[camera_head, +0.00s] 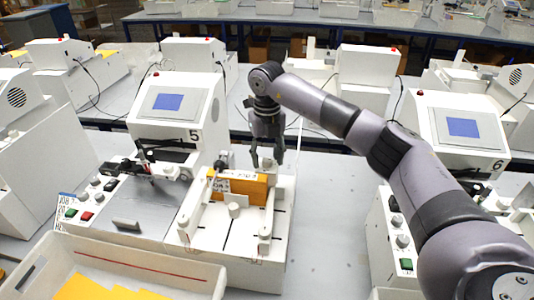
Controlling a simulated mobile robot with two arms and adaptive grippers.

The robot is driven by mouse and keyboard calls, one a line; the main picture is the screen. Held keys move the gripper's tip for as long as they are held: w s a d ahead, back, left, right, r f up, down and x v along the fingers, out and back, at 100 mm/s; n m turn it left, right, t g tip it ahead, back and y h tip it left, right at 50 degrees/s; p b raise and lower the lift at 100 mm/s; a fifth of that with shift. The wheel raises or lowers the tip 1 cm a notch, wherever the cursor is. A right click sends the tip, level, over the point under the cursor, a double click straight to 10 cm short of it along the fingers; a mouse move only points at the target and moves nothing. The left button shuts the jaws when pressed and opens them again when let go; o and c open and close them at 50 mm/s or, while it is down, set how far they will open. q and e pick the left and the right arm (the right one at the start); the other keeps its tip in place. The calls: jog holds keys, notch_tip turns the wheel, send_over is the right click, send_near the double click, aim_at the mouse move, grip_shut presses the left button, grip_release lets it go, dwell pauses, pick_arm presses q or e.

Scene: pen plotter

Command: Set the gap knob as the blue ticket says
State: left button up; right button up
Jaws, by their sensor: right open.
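My right gripper (266,160) points down with its fingers apart and empty, just behind an orange block (250,188) in the feeder of the plotter marked 5. Several small knobs (95,184) stand on that plotter's left panel, well to the left of my gripper. Their labels are too small to read, so I cannot tell which is the gap knob. A short white cylinder (233,209) stands in front of the orange block. I cannot make out a blue ticket. My left gripper is out of view.
The plotter's screen (169,102) is blue. Green (70,212) and red (86,215) buttons sit beside the knobs. A white bin (160,262) with orange sheets stands in front. Plotter 6 (462,125) is at right. Grey table lies bare right of the feeder.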

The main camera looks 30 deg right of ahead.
jog(key=shift+f, duration=0.15)
jog(key=shift+c, duration=0.3)
grip_shut()
